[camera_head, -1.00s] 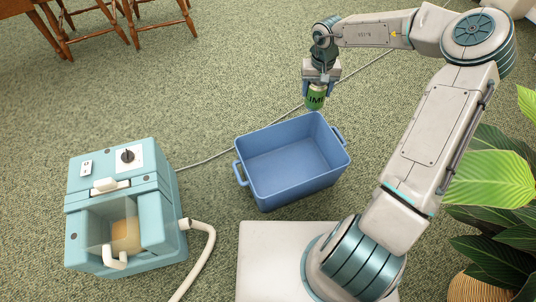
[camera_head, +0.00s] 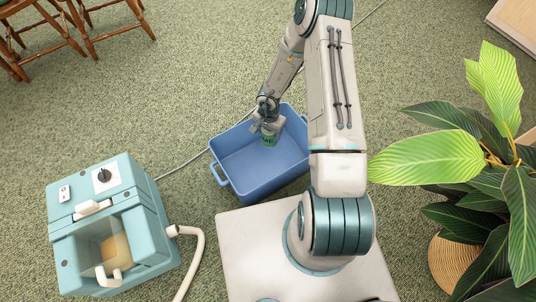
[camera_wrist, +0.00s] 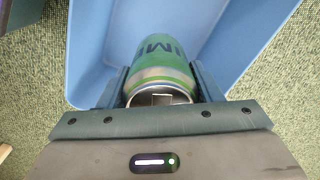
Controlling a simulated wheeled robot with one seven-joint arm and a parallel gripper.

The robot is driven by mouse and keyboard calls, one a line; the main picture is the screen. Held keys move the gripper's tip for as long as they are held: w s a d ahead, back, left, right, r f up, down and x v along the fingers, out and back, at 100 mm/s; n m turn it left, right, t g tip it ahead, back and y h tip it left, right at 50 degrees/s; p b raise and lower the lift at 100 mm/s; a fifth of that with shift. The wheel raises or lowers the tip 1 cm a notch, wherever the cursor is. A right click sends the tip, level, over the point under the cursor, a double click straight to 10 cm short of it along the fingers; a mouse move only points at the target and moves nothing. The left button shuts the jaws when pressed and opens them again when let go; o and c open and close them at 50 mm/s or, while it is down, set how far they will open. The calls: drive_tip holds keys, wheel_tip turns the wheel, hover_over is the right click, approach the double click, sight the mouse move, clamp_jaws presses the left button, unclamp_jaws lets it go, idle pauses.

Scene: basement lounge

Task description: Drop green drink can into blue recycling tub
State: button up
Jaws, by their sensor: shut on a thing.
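The green drink can (camera_head: 269,139) is held in my gripper (camera_head: 268,129), over the blue recycling tub (camera_head: 232,165). In the wrist view, the can (camera_wrist: 162,62) lies between the two fingers of my gripper (camera_wrist: 162,85), with its silver end toward the camera and dark letters on its side. The tub (camera_wrist: 90,35) fills the background behind it, its inside empty where I can see it. The gripper is shut on the can. My arm hides the tub's right part in the head view. I cannot tell exactly how high the can is above the tub floor.
A teal machine (camera_head: 110,225) with a white hose (camera_head: 193,255) stands left of the tub. A leafy plant in a wicker pot (camera_head: 450,265) is at the right. Wooden chairs (camera_head: 90,20) stand at the top left. A thin cable (camera_head: 185,167) crosses the green carpet behind the tub.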

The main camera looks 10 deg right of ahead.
drive_tip(key=shift+s+f+b, duration=0.15)
drive_tip(key=shift+f+b, duration=0.3)
drive_tip(key=shift+f, duration=0.05)
wheel_tip(320, 180, down, 5)
drive_tip(key=b, duration=0.7)
drive_tip(key=shift+f, duration=0.1)
drive_tip(key=o, duration=1)
wheel_tip(320, 180, up, 14)
drive_tip(key=p, duration=0.7)
drive_tip(key=shift+f, duration=0.1)
